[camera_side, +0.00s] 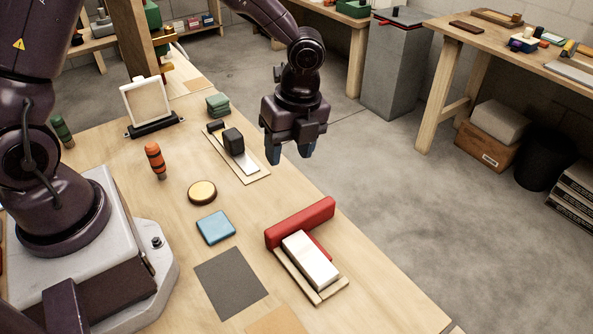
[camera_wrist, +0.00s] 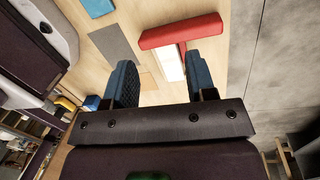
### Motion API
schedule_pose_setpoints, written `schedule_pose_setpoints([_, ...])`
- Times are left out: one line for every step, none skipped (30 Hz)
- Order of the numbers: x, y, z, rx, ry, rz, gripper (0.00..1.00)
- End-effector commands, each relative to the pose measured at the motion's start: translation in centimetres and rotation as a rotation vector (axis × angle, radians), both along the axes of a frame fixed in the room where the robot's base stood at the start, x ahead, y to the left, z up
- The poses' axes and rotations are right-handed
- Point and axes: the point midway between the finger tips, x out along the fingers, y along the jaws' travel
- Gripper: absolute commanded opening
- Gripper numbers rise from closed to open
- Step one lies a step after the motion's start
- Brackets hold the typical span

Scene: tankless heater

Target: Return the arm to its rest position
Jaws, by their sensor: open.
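My gripper (camera_side: 289,152) hangs above the right edge of the workbench (camera_side: 370,300) in the side view, fingers pointing down. Its two blue-tipped fingers are apart with nothing between them. The wrist view also shows the red bar (camera_wrist: 181,31) and part of the white block (camera_wrist: 171,66).
A black block (camera_side: 233,141) on a pale board stands left of my gripper. A blue pad (camera_side: 216,228), a round gold-topped disc (camera_side: 202,192), an orange-striped handle (camera_side: 155,160) and a framed panel (camera_side: 147,103) are on the bench. Open floor lies to the right.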

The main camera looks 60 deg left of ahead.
Motion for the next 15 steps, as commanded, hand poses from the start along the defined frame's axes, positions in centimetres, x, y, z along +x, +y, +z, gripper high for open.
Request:
schedule_pose_setpoints([-1.0, 1.0, 1.7, 0.047, -0.036, 0.175, 0.51])
schedule_pose_setpoints([-1.6, 1.6, 2.6, 0.069, -0.057, 0.288, 0.51])
schedule_pose_setpoints([-2.5, 2.2, 3.7, 0.092, -0.086, 0.433, 0.51])
schedule_pose_setpoints([-3.0, 2.7, 4.5, 0.105, -0.11, 0.536, 0.51])
schedule_pose_setpoints([-3.7, 3.1, 5.4, 0.114, -0.134, 0.638, 0.51])
schedule_pose_setpoints([-4.5, 3.6, 6.5, 0.12, -0.167, 0.768, 0.51])
schedule_pose_setpoints([-5.1, 4.0, 7.3, 0.122, -0.192, 0.861, 0.51])
schedule_pose_setpoints([-5.7, 4.3, 8.0, 0.119, -0.216, 0.951, 0.51])
schedule_pose_setpoints([-6.6, 4.7, 9.0, 0.109, -0.247, 1.066, 0.51])
schedule_pose_setpoints([-7.2, 4.9, 9.8, 0.096, -0.27, 1.149, 0.51])
schedule_pose_setpoints([-7.8, 5.2, 10.5, 0.082, -0.291, 1.23, 0.51])
schedule_pose_setpoints([-8.7, 5.4, 11.4, 0.056, -0.318, 1.328, 0.51])
schedule_pose_setpoints([-9.3, 5.6, 12.0, 0.033, -0.336, 1.399, 0.51])
schedule_pose_setpoints([-10.0, 5.7, 12.6, 0.008, -0.353, 1.464, 0.51])
schedule_pose_setpoints([-10.8, 5.9, 13.4, -0.032, -0.372, 1.54, 0.51])
